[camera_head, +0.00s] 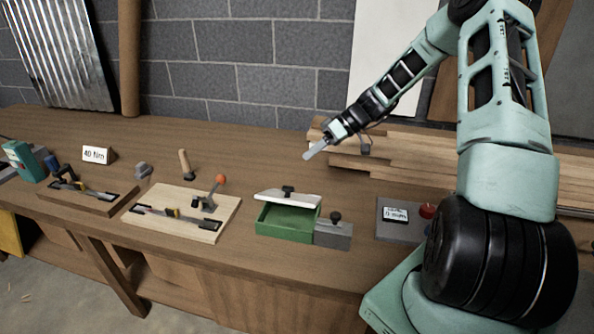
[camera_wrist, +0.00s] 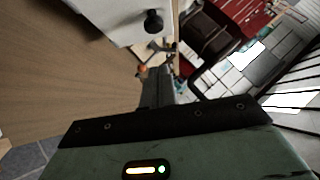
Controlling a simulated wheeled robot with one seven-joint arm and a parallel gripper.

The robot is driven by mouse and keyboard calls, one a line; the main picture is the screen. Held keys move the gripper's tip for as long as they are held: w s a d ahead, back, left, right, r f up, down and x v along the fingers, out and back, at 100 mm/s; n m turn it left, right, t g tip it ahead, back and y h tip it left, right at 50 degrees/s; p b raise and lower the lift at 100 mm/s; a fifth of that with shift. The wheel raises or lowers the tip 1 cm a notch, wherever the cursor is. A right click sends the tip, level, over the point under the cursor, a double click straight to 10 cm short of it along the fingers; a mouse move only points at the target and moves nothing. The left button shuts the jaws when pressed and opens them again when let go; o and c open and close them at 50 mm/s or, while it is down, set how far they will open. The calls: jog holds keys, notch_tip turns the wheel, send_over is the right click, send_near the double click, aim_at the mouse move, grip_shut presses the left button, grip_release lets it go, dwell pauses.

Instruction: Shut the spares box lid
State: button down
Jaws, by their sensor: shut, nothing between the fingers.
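The spares box (camera_head: 285,223) is a green box on the workbench, in the middle of the head view. Its white lid (camera_head: 272,195) has a black knob (camera_head: 288,190) and stands raised and tilted, with the green inside showing beneath it. My gripper (camera_head: 309,154) is above and behind the box, apart from the lid, with its fingers shut and empty. In the wrist view the fingers (camera_wrist: 157,88) point away from the camera, and a white surface with a black knob, apparently the lid (camera_wrist: 110,18), shows beyond them.
A grey block with a black knob (camera_head: 333,236) stands right beside the box. A wooden board with an orange-knobbed clamp (camera_head: 183,212) lies to the left. A grey panel with a red button (camera_head: 400,221) is to the right. Stacked planks (camera_head: 430,153) lie behind.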

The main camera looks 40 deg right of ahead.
aim_at(297, 197)
jog(key=a+f+p, duration=0.3)
jog(key=a+f, duration=0.2)
jog(key=shift+w+f+p, duration=0.2)
jog(key=shift+f+p, duration=0.1)
jog(key=shift+p, duration=0.1)
jog(key=shift+s+f, duration=0.1)
jog(key=shift+f, duration=0.25)
jog(key=shift+a+f+b, duration=0.1)
jog(key=shift+f+b, duration=0.1)
jog(key=shift+b, duration=0.25)
